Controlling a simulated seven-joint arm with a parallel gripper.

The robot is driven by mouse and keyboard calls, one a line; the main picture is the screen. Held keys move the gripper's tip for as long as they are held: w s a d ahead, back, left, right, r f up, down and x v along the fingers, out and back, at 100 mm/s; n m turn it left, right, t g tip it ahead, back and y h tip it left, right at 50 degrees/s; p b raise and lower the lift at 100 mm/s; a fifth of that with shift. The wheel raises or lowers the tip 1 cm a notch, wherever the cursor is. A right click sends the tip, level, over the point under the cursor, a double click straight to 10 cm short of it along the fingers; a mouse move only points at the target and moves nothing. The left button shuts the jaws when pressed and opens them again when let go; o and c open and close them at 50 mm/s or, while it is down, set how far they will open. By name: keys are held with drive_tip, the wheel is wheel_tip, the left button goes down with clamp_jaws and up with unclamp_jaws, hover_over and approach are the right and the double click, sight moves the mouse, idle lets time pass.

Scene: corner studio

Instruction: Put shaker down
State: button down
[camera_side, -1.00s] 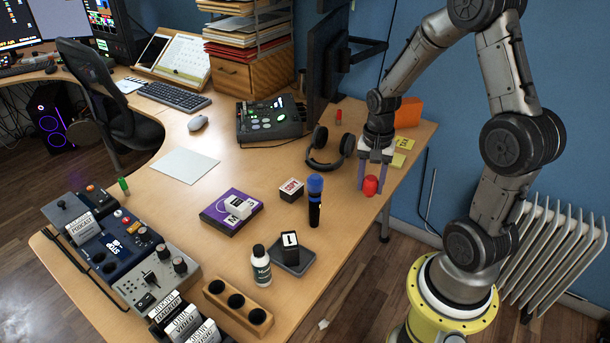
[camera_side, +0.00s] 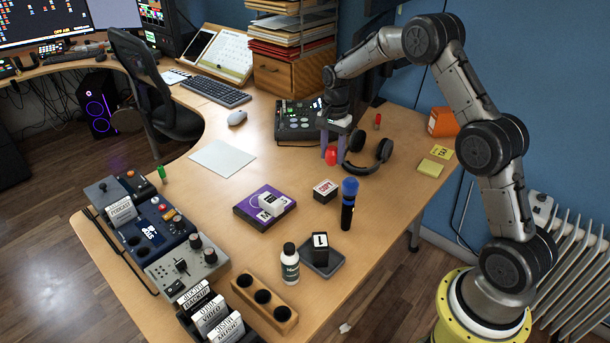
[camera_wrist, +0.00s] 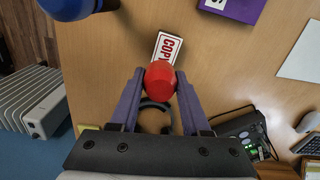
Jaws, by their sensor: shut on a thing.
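The red shaker (camera_side: 331,155) is held between the purple fingers of my gripper (camera_side: 331,150), just left of the black headphones. In the wrist view the red shaker (camera_wrist: 160,78) fills the gap between my fingertips (camera_wrist: 160,82). My gripper is shut on it and points down over the wooden desk (camera_side: 385,205). The shaker appears to be above the desk top, but the exact gap is hard to tell. The fingers hide part of its sides.
Black headphones (camera_side: 384,151) lie close on the right. A red-and-white box (camera_side: 326,188), a blue-topped microphone (camera_side: 349,190) and a purple box (camera_side: 250,208) stand nearer. A control device (camera_side: 300,130) is behind. Bare desk lies left, around white paper (camera_side: 222,158).

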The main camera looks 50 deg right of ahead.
drive_tip(key=shift+w+a+f, duration=0.1)
drive_tip(key=shift+w+f, duration=0.25)
drive_tip(key=w+d+f, duration=0.3)
drive_tip(key=w+f, duration=0.1)
drive_tip(key=w, duration=0.4)
hover_over(305, 175)
drive_tip(key=f, duration=0.4)
drive_tip(key=shift+s+f, duration=0.3)
drive_tip(key=shift+f, duration=0.1)
drive_tip(key=shift+w+f, duration=0.25)
drive_tip(key=shift+f, duration=1.65)
drive_tip(key=shift+f, duration=0.2)
drive_tip(key=shift+c, duration=1.8)
unclamp_jaws()
drive_tip(key=shift+r, duration=0.15)
